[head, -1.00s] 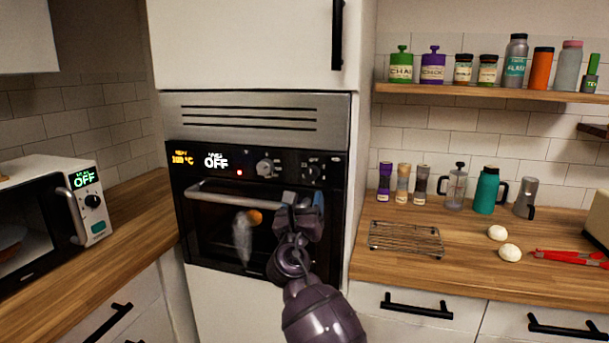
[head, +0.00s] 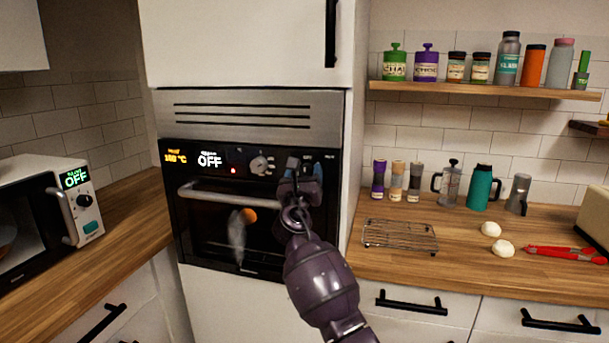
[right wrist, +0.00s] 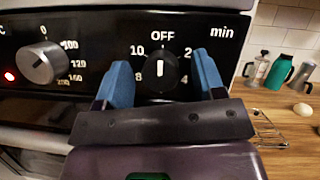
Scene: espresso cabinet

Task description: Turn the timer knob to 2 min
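The oven's timer knob (right wrist: 158,72) is a round black dial with a light pointer mark, labelled OFF at the top, 2 at upper right and 8 and 10 on the left, with "min" beside it. Its mark points about up, toward OFF. My right gripper (right wrist: 161,72) is open, with one blue finger on each side of the knob; I see gaps between fingers and knob. In the head view my right gripper (head: 303,168) is in front of the panel's right end and hides the knob. The oven display (head: 209,160) reads OFF. My left gripper is not in view.
The temperature knob (right wrist: 40,64) is left of the timer knob. The oven handle (head: 235,197) runs below the panel. A microwave (head: 40,205) stands on the left counter. A wire rack (head: 400,236) lies on the right counter.

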